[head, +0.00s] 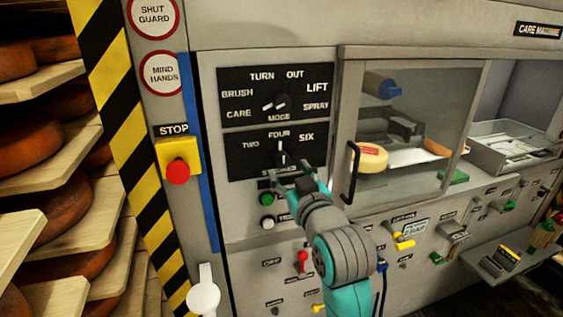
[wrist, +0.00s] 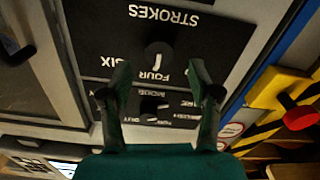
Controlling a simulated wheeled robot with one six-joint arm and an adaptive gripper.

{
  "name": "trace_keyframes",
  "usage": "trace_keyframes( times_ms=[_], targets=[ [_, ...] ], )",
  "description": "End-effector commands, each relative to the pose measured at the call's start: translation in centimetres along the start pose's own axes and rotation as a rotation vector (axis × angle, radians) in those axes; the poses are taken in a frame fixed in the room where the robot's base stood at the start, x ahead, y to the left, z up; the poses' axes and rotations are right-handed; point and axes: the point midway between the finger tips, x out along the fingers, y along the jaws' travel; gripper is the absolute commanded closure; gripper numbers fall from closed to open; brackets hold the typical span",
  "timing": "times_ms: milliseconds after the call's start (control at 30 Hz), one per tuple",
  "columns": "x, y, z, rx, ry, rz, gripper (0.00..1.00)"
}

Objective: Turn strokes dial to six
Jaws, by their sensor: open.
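The strokes dial (head: 281,147) is a dark round knob on the lower black panel, with TWO, FOUR and SIX around it. In the wrist view, which is upside down, the strokes dial (wrist: 159,52) shows a white mark lined up roughly with FOUR. My gripper (head: 287,177) is just below and in front of the dial, partly covering the STROKES label. In the wrist view my gripper (wrist: 158,72) is open, its two fingers apart with the knob seen between their tips. Contact with the knob cannot be told.
The mode dial (head: 281,102) sits directly above. A red stop button (head: 178,172) on a yellow box is to the left. A door handle (head: 350,172) juts out close on the right, beside the window with a cheese (head: 372,158). Green and white buttons (head: 267,199) are below.

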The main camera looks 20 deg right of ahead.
Motion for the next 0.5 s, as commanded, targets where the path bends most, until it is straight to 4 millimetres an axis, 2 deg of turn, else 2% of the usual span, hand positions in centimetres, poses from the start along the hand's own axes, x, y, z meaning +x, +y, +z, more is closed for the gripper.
trace_keyframes(
  times_ms=[200,500],
  targets=[
    [3.6,0.0,0.0,0.000,0.000,0.000,0.38],
    [5.7,0.0,0.0,0.000,0.000,0.000,0.38]
  ],
)
